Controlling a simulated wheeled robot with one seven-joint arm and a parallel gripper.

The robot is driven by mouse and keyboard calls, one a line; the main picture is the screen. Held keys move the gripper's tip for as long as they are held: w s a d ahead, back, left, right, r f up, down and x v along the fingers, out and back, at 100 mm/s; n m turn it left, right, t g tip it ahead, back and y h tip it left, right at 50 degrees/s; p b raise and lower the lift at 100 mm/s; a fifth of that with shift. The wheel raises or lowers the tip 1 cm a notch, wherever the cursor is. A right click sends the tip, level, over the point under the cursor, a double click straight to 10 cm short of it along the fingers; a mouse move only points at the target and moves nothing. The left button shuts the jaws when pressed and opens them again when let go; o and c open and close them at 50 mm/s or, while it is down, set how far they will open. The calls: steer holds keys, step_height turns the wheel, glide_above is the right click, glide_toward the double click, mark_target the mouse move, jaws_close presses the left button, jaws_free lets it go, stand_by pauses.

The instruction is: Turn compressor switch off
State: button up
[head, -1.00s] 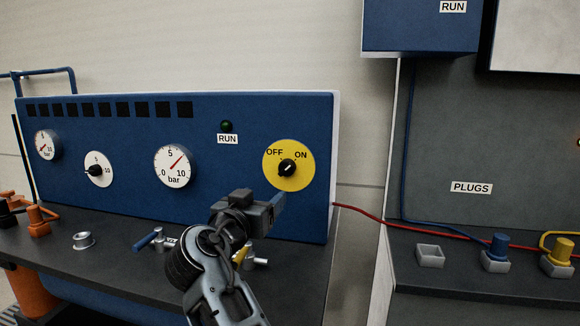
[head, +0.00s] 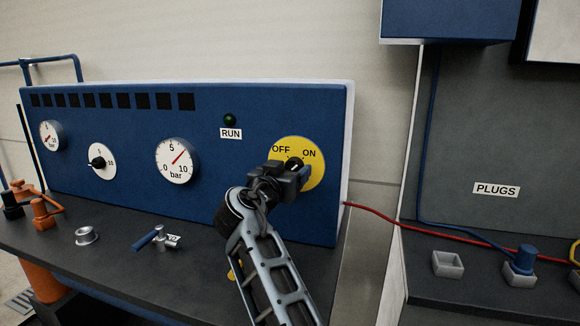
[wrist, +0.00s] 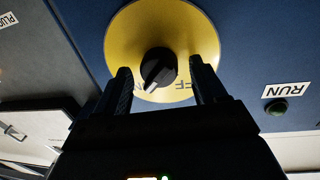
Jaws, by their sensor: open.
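The compressor switch is a black rotary knob on a yellow disc (head: 312,172) marked OFF and ON, on the blue panel. In the head view my gripper (head: 290,174) is in front of the disc and hides most of the knob. In the wrist view the black knob (wrist: 158,68) shows between my two open fingers (wrist: 165,85), with a gap on each side. The view is upside down there, and the yellow disc (wrist: 200,35) has its labels partly hidden. The knob's white mark points toward the ON side.
A green RUN lamp (head: 229,120) and pressure gauge (head: 177,161) are left of the switch. A blue-handled valve (head: 157,238) and metal ring (head: 87,236) are on the dark bench. A red hose (head: 430,232) runs right toward the PLUGS panel (head: 495,190).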

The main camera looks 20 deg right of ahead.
steer(key=shift+w+d, duration=0.2)
steer(key=c, duration=1)
steer(key=shift+f+n+b, duration=0.1)
steer(key=shift+n+b, duration=0.2)
steer(key=n+t, duration=0.1)
steer(key=n, duration=1.2)
steer(key=shift+a+n+b, duration=0.1)
steer(key=shift+n+b, duration=0.2)
steer(key=shift+s+f+n+t+y+p, duration=0.15)
steer(key=shift+n+p, duration=0.45)
steer(key=shift+n, duration=0.6)
steer(key=shift+w+f+n+t+y+p, duration=0.2)
steer(key=shift+n+p, duration=0.35)
steer(key=shift+n, duration=0.65)
